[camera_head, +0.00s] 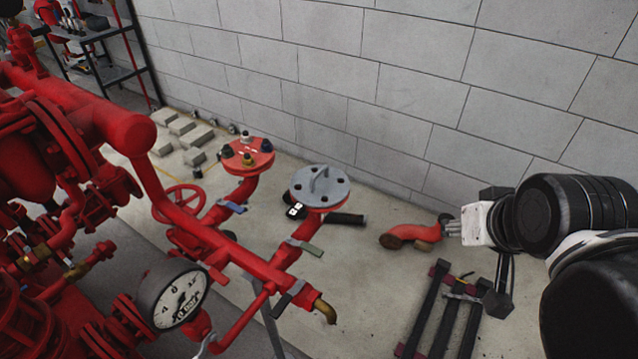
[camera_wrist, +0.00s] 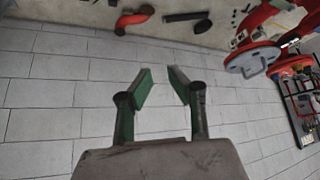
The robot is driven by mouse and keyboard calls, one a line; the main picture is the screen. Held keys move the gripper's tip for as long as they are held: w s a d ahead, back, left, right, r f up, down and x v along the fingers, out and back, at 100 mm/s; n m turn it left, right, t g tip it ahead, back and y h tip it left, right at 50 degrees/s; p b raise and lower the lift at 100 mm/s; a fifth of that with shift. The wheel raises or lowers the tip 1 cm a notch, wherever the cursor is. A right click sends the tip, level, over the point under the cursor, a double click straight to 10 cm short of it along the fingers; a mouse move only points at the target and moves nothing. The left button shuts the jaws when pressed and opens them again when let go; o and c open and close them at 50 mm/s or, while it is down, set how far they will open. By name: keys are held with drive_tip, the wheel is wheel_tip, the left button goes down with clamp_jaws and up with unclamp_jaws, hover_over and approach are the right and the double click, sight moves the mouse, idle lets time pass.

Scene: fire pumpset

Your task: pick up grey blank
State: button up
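The grey blank (camera_head: 320,184) is a round grey plate with bolt holes and a raised handle on top. It lies on a red pipe flange in the middle of the head view. In the wrist view, what looks like the same grey blank (camera_wrist: 250,60) is at the upper right, seen at an angle. My gripper (camera_head: 452,229) is right of the blank and well apart from it, near the wall. In the wrist view, my gripper (camera_wrist: 161,82) has its two green-sided fingers spread, with nothing between them.
A second red flange with bolts (camera_head: 248,154) stands left of the blank. A pressure gauge (camera_head: 175,294) and red pipework fill the left. A red elbow (camera_head: 409,235) and a black cylinder (camera_head: 346,218) lie on the floor. A block wall (camera_head: 420,90) runs behind.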

drive_tip(key=w+a+r+n+g+y+p, duration=0.1)
drive_tip(key=w+a+r+n+p, duration=0.25)
drive_tip(key=n, duration=0.35)
drive_tip(key=n+g+y+p, duration=0.3)
drive_tip(key=n+y+p, duration=0.35)
drive_tip(key=n, duration=1.75)
approach(320, 171)
drive_tip(key=shift+h, duration=0.75)
drive_tip(key=x, duration=0.2)
drive_tip(key=p+x, duration=0.1)
drive_tip(key=x, duration=0.2)
drive_tip(key=shift+a+r, duration=0.15)
drive_tip(key=shift+a, duration=0.2)
drive_tip(key=shift+p+x, duration=0.35)
drive_tip(key=shift+x, duration=2.3)
drive_tip(key=shift+a+r, duration=0.1)
drive_tip(key=shift+a, duration=0.05)
drive_tip(key=shift+c, duration=0.5)
clamp_jaws()
